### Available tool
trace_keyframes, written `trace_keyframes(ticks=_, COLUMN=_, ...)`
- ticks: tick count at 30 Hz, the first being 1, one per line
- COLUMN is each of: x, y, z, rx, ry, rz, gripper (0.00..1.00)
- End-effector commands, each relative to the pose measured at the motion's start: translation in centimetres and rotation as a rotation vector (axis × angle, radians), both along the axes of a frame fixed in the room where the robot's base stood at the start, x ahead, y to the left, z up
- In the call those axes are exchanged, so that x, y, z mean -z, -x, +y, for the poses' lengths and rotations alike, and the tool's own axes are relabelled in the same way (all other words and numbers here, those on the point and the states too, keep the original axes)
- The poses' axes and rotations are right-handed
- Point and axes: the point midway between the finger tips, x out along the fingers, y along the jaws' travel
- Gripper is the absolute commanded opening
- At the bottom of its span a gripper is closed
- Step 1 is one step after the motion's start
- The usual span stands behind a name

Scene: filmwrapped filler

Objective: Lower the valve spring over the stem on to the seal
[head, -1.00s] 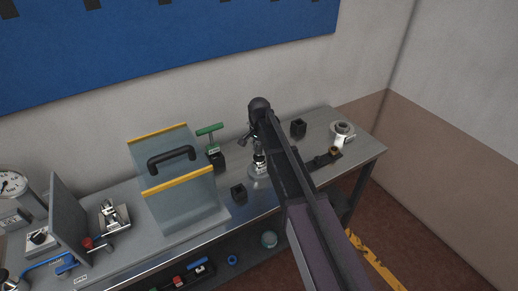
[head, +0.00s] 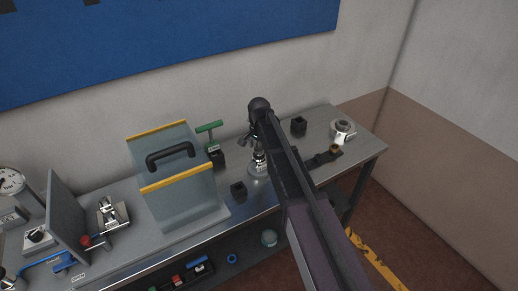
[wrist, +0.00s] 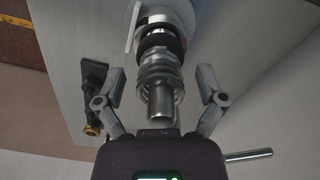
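The valve spring (wrist: 160,68), a silver coil, sits around the bright stem (wrist: 163,102) in the wrist view. The stem's end sticks out of the coil toward my gripper. A dark ring (wrist: 160,44) is at the coil's far end; I cannot make out the seal or tell whether the spring touches it. My gripper (wrist: 160,86) is open, one finger on each side of the spring with a visible gap on both sides. In the head view the silver assembly (head: 259,162) stands on the bench just below my gripper, partly hidden by my arm.
A clear shield with a black handle (head: 172,155) and yellow edges stands left of the assembly. Small black blocks (head: 238,190) and (head: 299,126) flank it. A green T-handled tool (head: 209,128) stands behind. A round metal part (head: 342,130) is at the bench's right end.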

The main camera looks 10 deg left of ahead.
Motion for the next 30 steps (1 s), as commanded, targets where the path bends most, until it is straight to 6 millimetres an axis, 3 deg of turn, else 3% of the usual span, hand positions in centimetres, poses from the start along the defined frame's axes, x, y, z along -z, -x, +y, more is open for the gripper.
trace_keyframes(ticks=16, x=-0.4, y=0.0, z=0.0, rx=0.0, ry=0.0, rz=0.0, gripper=0.94)
trace_keyframes(ticks=30, x=-3.8, y=0.0, z=0.0, rx=0.0, ry=0.0, rz=0.0, gripper=0.94)
